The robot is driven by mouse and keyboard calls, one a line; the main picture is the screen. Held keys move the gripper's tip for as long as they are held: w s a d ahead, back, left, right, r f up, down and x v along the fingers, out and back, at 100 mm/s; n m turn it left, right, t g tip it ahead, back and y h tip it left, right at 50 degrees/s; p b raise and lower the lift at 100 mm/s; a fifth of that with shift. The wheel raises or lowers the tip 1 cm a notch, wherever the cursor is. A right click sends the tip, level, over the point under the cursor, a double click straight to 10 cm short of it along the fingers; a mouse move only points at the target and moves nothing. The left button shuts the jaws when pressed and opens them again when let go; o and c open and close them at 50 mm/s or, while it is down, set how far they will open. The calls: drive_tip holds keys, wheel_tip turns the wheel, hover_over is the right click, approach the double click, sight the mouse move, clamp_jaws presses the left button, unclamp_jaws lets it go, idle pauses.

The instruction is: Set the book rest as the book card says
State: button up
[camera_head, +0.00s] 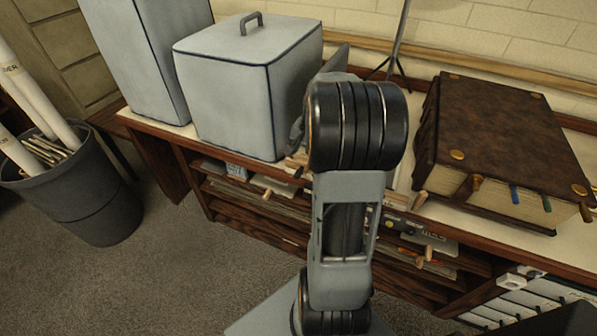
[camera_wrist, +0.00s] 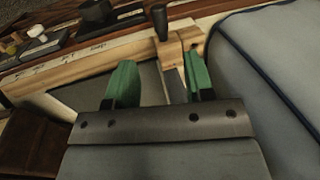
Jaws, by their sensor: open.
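In the wrist view, my gripper (camera_wrist: 158,66) is open, its two green fingers apart. Beyond the fingertips is a light wooden frame (camera_wrist: 100,68) with an upright wooden block (camera_wrist: 180,42) and a dark peg or knob (camera_wrist: 160,20); it may be the book rest, but I cannot tell for sure. A thin grey-brown strip (camera_wrist: 174,84) runs between the fingers, near the right one; I cannot tell whether they touch. In the head view, my arm hides the gripper and most of this spot. I cannot make out a book card.
A thick brown book (camera_head: 510,125) with coloured tabs lies on the bench at right. A blue-grey covered box (camera_head: 225,95) stands close left of my arm; a blue-grey cover also fills the wrist view's right side (camera_wrist: 275,75). A bin of rolls (camera_head: 75,195) stands at far left.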

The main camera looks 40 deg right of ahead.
sight(299, 172)
drive_tip(key=f, duration=0.3)
drive_tip(key=w+f, duration=0.1)
drive_tip(key=f, duration=0.2)
drive_tip(key=a+f, duration=0.1)
drive_tip(key=f, duration=0.2)
drive_tip(key=shift+w+f, duration=0.2)
drive_tip(key=shift+w, duration=0.1)
clamp_jaws()
